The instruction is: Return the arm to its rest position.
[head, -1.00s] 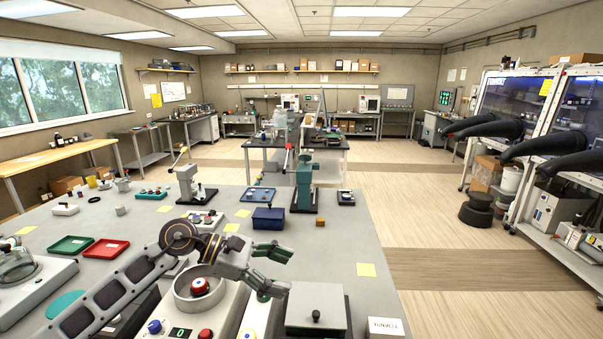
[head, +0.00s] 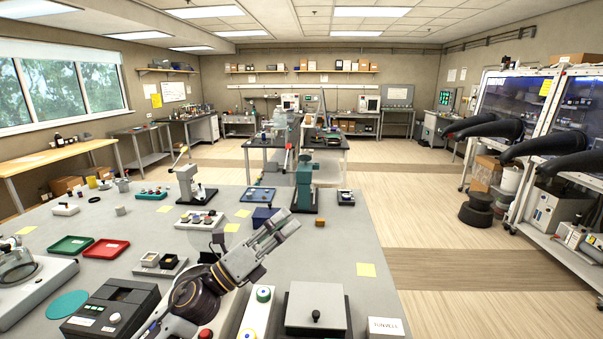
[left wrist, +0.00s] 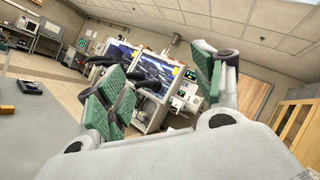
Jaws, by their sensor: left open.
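My left arm comes in from the bottom of the head view, and my left gripper (head: 284,228) is raised over the grey bench (head: 340,240), pointing up and to the right. In the left wrist view its green-padded fingers (left wrist: 168,80) are spread wide apart with nothing between them. The gripper partly covers a dark blue box (head: 262,216) on the bench in the head view. My right gripper is in neither view.
Red (head: 107,249) and green (head: 70,246) trays lie at left. Glove-port cabinets (head: 520,100) stand at right. The bench's right side is mostly clear.

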